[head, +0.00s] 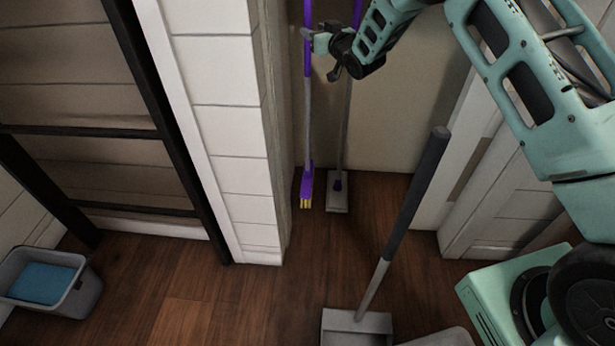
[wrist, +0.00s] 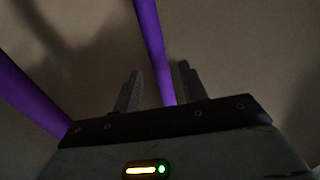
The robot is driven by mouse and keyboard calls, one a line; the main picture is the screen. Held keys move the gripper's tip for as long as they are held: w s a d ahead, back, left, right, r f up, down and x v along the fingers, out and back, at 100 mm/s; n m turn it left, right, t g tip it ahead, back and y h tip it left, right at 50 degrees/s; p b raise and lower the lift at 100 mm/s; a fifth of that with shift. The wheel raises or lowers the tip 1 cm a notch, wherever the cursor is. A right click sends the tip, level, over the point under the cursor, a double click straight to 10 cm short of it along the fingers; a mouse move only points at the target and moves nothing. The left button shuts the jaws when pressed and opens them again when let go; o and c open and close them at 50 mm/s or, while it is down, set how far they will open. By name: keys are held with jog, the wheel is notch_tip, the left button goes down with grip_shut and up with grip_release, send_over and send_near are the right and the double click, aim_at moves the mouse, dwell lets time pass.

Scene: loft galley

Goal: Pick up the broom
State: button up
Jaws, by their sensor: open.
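The broom (head: 307,185) stands upright in the narrow alcove, with a purple handle, a grey lower shaft, a purple head and yellow bristles on the floor. My gripper (head: 309,36) is open beside the upper part of its handle. In the wrist view a purple handle (wrist: 152,45) runs between the two spread fingers of my gripper (wrist: 158,85); it appears to be the broom's. I cannot tell whether the fingers touch it. The broom's top is out of view.
A second purple-handled tool with a grey flat head (head: 338,198) stands just right of the broom; another purple handle (wrist: 28,92) shows left in the wrist view. A long-handled dustpan (head: 357,325) stands in front. A white wall (head: 225,130) borders the alcove. A grey bin (head: 75,295) sits at left.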

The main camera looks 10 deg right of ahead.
aim_at(310, 26)
jog(key=shift+b+x, duration=0.55)
jog(key=shift+x, duration=1.7)
grip_shut()
jog(key=shift+r, duration=0.1)
